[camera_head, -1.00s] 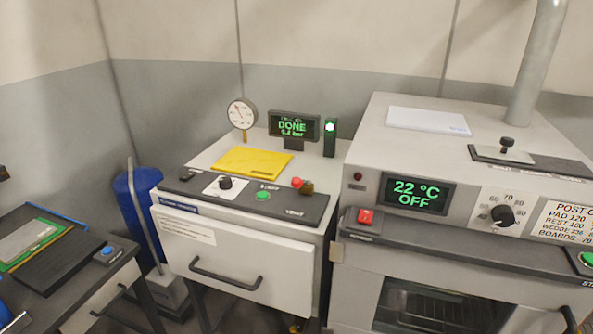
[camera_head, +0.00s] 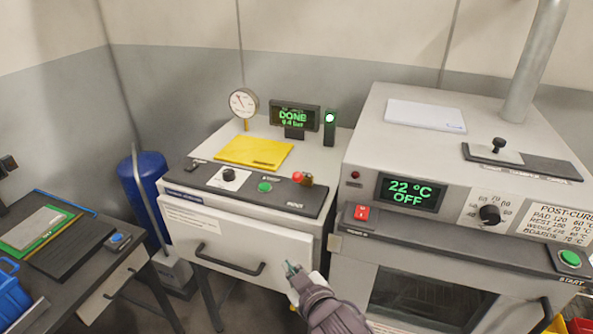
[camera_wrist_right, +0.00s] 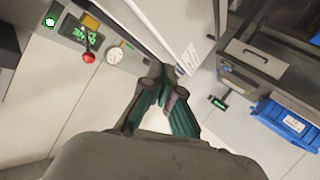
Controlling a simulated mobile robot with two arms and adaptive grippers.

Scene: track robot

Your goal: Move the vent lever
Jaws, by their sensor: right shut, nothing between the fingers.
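The vent lever with a red knob (camera_head: 298,177) and a brass-coloured body (camera_head: 307,181) sits at the right end of the dark control strip on the middle machine, above a label that seems to read VENT. In the right wrist view the red knob (camera_wrist_right: 88,57) stands out on a thin stalk, left of my fingers. My right gripper (camera_head: 291,268) is shut and empty, in front of the machine's drawer, below and apart from the lever. Its green-grey fingers (camera_wrist_right: 167,82) also show in the right wrist view. My left gripper is not in view.
The drawer handle (camera_head: 229,261) sticks out left of my right gripper. The oven (camera_head: 350,270) stands close on the right. A gauge (camera_head: 243,102), a display reading DONE (camera_head: 294,117) and a yellow folder (camera_head: 253,152) are on the machine top. Space above the control strip looks clear.

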